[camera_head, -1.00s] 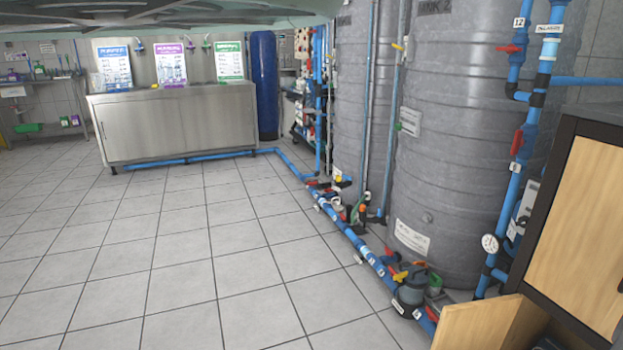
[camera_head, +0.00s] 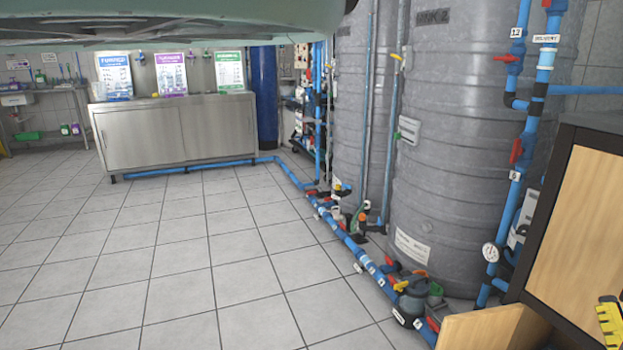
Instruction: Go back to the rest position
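My gripper is not in view. A pale green surface spans the top left of the head view, and I cannot tell what it belongs to. Two large grey ribbed tanks stand on the right, one behind the other; the nearer tank (camera_head: 455,150) is larger in the view and the farther tank (camera_head: 355,110) is partly hidden. Blue pipes (camera_head: 345,238) with red and yellow valve handles run along the floor beside the tanks.
A steel counter (camera_head: 150,135) with three posters stands at the back left, beside a dark blue cylinder (camera_head: 264,95). A wooden cabinet (camera_head: 585,230) is at the right. A yellow marked object (camera_head: 610,322) shows at the lower right edge. The tiled floor (camera_head: 150,265) at left is clear.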

